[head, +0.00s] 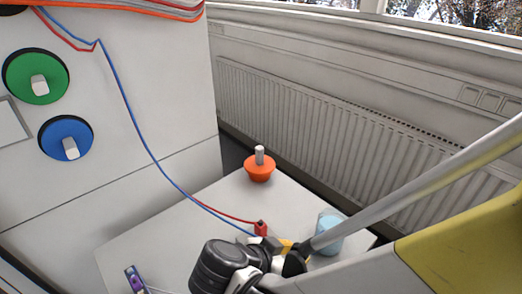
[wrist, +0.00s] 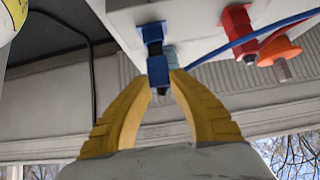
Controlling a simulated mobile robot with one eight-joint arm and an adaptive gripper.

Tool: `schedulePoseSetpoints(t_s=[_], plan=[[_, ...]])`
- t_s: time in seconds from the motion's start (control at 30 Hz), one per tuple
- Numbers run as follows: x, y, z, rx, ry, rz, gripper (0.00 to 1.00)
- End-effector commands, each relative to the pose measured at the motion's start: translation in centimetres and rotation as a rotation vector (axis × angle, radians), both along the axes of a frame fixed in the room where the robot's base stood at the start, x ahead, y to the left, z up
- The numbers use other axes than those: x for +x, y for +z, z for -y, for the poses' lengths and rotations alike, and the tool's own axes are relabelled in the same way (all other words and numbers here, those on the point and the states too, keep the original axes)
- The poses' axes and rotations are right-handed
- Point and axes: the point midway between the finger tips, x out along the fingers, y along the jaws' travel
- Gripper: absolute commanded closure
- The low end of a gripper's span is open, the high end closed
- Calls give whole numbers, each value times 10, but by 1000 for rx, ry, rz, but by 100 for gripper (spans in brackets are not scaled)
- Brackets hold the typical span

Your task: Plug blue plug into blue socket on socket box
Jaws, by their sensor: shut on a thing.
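My gripper (wrist: 158,92) has its yellow fingers closed on the blue plug (wrist: 159,72), with the blue cable running off to the right. The blue socket (wrist: 153,32) is on the white box (wrist: 205,20), which appears upside down in the wrist view. The plug is in line with the socket, with a dark part between them; I cannot tell how far it is seated. In the head view, my gripper (head: 285,248) hides the blue plug and socket. A red socket (wrist: 236,20) stands beside the blue one, and it also shows in the head view (head: 261,228) with the red cable leading to it.
An orange knob (head: 260,170) stands on the white surface (head: 150,240) behind the red socket. A light blue cylinder (head: 328,236) is right of my gripper. A purple device (head: 135,280) is at front left. A white cabinet (head: 150,90) and a radiator (head: 320,130) stand behind.

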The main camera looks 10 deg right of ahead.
Motion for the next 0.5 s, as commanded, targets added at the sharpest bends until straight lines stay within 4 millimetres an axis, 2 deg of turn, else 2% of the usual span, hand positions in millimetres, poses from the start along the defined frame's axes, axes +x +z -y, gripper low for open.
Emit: schedulePoseSetpoints(t_s=[0.5], plan=[[0, -7, 0, 0, 0, 0, 100]])
